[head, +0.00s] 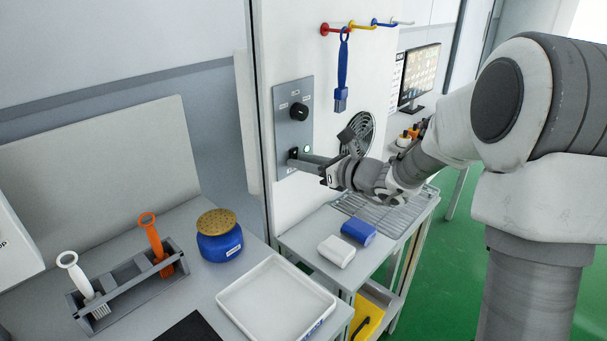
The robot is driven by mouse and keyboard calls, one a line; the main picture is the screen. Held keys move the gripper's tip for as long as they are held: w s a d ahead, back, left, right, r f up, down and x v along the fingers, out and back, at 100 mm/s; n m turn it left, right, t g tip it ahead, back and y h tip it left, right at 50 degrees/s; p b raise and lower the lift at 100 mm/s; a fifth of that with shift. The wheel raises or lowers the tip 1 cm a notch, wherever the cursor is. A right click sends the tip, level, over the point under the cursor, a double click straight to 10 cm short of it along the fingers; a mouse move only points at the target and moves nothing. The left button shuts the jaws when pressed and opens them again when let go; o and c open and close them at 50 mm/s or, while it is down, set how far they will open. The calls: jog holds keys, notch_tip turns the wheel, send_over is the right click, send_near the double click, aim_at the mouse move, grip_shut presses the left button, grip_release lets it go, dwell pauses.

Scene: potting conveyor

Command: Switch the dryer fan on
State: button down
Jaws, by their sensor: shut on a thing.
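A grey control panel (279,130) is on the white wall in the head view. It has a black round knob (299,112) in its upper part and a dark switch (292,153) in its lower part. A small pale round spot (307,149) shows beside the switch. The round dryer fan (364,127) is on the wall right of the panel, partly hidden by my arm. My gripper (299,159) reaches in from the right to the switch and is shut on it. The fingers hide part of the switch, and its exact position is unclear.
A blue brush (342,80) hangs from a hook above. Below are a wire rack (405,205), a blue block (358,231) and a white block (336,251). A blue jar (219,243), a white tray (259,306) and a grey tool holder (125,295) stand on the left bench.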

jog(key=shift+f+b, duration=0.1)
jog(key=shift+b, duration=0.65)
jog(key=c, duration=0.6)
grip_release()
jog(key=shift+c, duration=0.2)
jog(key=f+p+v, duration=0.1)
jog(key=v, duration=1.6)
jog(key=shift+s+d+p, duration=0.2)
jog(key=shift+d+p, duration=0.05)
jog(key=shift+p, duration=0.1)
